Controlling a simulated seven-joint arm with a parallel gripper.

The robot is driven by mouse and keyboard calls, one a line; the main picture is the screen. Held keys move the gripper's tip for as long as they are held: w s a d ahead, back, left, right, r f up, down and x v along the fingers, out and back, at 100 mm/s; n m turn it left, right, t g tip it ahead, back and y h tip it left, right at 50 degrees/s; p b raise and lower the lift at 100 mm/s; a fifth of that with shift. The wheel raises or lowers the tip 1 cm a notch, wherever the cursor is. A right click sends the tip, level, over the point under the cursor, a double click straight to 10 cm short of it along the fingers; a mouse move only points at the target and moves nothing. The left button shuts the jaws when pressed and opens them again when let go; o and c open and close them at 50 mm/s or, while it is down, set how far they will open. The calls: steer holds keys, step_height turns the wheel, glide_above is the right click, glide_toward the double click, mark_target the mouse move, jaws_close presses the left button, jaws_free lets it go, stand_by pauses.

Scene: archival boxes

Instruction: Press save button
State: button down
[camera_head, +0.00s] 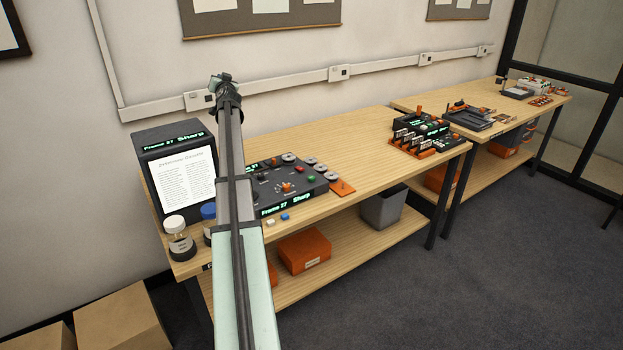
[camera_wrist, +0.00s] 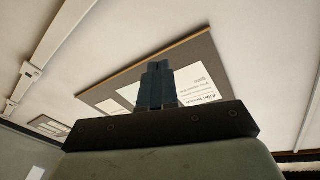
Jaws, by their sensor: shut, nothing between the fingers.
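A dark control panel (camera_head: 270,187) lies on the near wooden bench. It carries knobs, round grey dials, a red button (camera_head: 310,160), a green button (camera_head: 320,168) and a lit display (camera_head: 284,205) reading "Frame 27 Sharp". A pale button (camera_head: 270,222) and a blue button (camera_head: 285,217) sit at its front edge. I cannot read which button is save. My gripper (camera_head: 222,80) is raised high against the wall, well above and apart from the panel. Its fingers are shut and empty in the wrist view (camera_wrist: 157,82). My arm hides the panel's left part.
A monitor (camera_head: 152,141) showing a document stands left of my arm, with capped bottles (camera_head: 180,245) in front. More devices (camera_head: 425,135) stand at the bench's right end. The bench middle (camera_head: 365,135) is clear. A pinboard (camera_head: 262,24) hangs behind my gripper.

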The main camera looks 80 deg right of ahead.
steer(key=s+d+f+n+y, duration=0.1)
steer(key=s+d+f+y, duration=0.15)
steer(key=s+f, duration=0.45)
steer(key=n+g+y, duration=0.1)
steer(key=n+y, duration=0.4)
steer(key=y, duration=0.7)
glide_above(314, 178)
step_height(314, 178, down, 13)
steer(key=shift+d, duration=0.1)
steer(key=shift+f, duration=0.1)
steer(key=shift+f, duration=4.35)
steer(key=shift+f, duration=0.25)
steer(key=shift+f, duration=0.2)
